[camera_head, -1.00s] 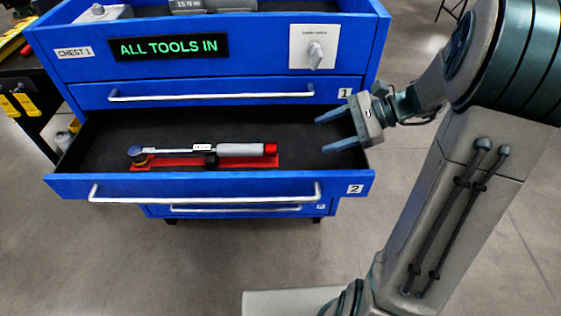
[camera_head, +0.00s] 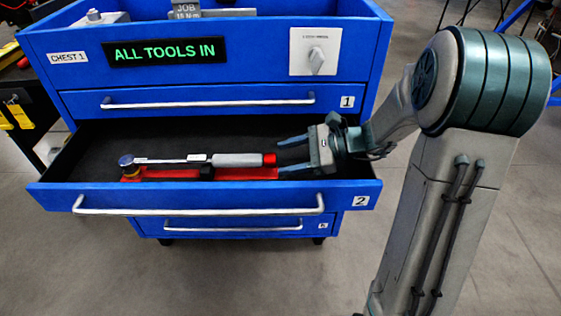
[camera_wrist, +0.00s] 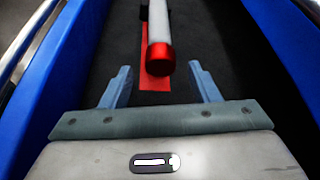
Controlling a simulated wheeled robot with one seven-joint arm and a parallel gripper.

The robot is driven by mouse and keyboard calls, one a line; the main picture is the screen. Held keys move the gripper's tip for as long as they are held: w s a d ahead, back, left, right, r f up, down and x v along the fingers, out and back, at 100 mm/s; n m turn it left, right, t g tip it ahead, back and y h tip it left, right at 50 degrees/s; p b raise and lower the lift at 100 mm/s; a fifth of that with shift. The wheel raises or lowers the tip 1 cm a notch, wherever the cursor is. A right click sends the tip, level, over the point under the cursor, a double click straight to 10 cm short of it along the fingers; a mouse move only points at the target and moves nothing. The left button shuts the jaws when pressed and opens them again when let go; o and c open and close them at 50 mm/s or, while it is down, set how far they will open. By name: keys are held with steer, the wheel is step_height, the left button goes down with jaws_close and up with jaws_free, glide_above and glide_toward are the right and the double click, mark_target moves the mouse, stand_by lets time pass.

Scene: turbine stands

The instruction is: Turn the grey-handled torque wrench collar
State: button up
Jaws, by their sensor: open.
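The torque wrench (camera_head: 238,160) lies in the open drawer 2 with its grey handle to the right and its round head to the left. Its red collar (camera_head: 269,159) is at the right end of the handle. My gripper (camera_head: 279,157) is open and empty, with its fingers pointing left at the collar end. In the wrist view my gripper (camera_wrist: 160,80) has one finger on each side of the red collar (camera_wrist: 161,59), with gaps between. The fingertips appear just short of or level with the collar; I cannot tell which.
The wrench rests on a red holder (camera_head: 150,175) in the drawer (camera_head: 60,190). The drawer's blue walls stand on both sides of my gripper in the wrist view. Above are closed drawer 1 (camera_head: 220,100), a lit "ALL TOOLS IN" sign (camera_head: 165,51) and a switch (camera_head: 316,60).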

mark_target(270, 160)
steer(key=shift+x, duration=1.25)
steer(key=c, duration=1)
steer(key=n+b, duration=0.1)
steer(key=b, duration=0.2)
steer(key=shift+f+t, duration=0.3)
steer(key=shift+t, duration=0.1)
steer(key=n+t+b, duration=0.1)
steer(key=b, duration=0.1)
steer(key=shift+s+n+y+b, duration=0.1)
steer(key=shift+n+y+b, duration=0.2)
steer(key=shift+b, duration=0.05)
steer(key=shift+r+n+b, duration=0.25)
steer(key=shift+n+b, duration=0.05)
steer(key=o, duration=1)
